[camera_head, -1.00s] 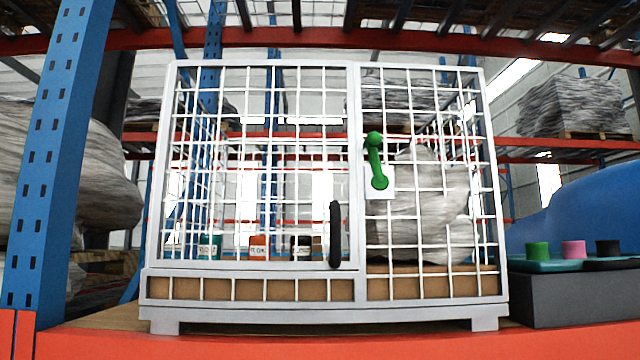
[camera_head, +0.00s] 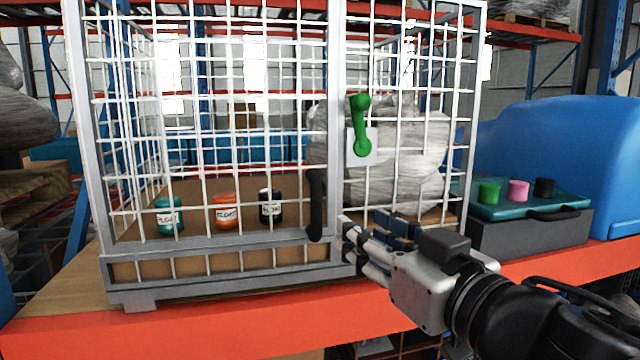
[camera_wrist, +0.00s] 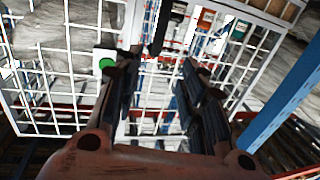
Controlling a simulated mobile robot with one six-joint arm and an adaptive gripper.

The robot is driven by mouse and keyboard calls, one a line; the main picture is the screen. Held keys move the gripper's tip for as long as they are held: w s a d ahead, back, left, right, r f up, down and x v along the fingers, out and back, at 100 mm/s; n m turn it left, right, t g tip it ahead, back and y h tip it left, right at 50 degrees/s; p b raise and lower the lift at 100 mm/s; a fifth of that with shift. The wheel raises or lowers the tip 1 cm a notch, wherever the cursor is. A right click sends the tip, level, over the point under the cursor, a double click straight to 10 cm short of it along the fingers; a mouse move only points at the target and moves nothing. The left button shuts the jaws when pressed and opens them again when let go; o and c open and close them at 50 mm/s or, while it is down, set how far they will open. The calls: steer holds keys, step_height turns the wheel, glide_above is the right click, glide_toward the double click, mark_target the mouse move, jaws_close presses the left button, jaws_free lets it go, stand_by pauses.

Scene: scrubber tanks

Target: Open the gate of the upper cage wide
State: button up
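The cage (camera_head: 88,130) is a white wire-mesh box on a shelf. Its gate (camera_head: 210,92) is the left front panel and sits flush with the frame, shut as far as I can tell. A black upright handle (camera_head: 317,205) is on the gate's right edge, also in the wrist view (camera_wrist: 161,28). A green latch (camera_head: 361,125) stands about upright on a white plate on the right panel; its green knob shows in the wrist view (camera_wrist: 107,63). My gripper (camera_head: 352,236) is in front of the cage, just right of the handle's lower end. Its fingers (camera_wrist: 160,65) are apart with nothing between them.
Teal, orange and black labelled jars (camera_head: 226,211) stand inside behind the gate. A wrapped bundle (camera_head: 400,165) is behind the right panel. Right of the cage is a grey case (camera_head: 530,238) with green, pink and black pieces on top. A red beam (camera_head: 230,330) edges the shelf.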

mark_target(319, 202)
steer(key=b+x, duration=0.2)
steer(key=x, duration=1.5)
steer(key=shift+d, duration=0.1)
steer(key=shift+c, duration=0.4)
jaws_close()
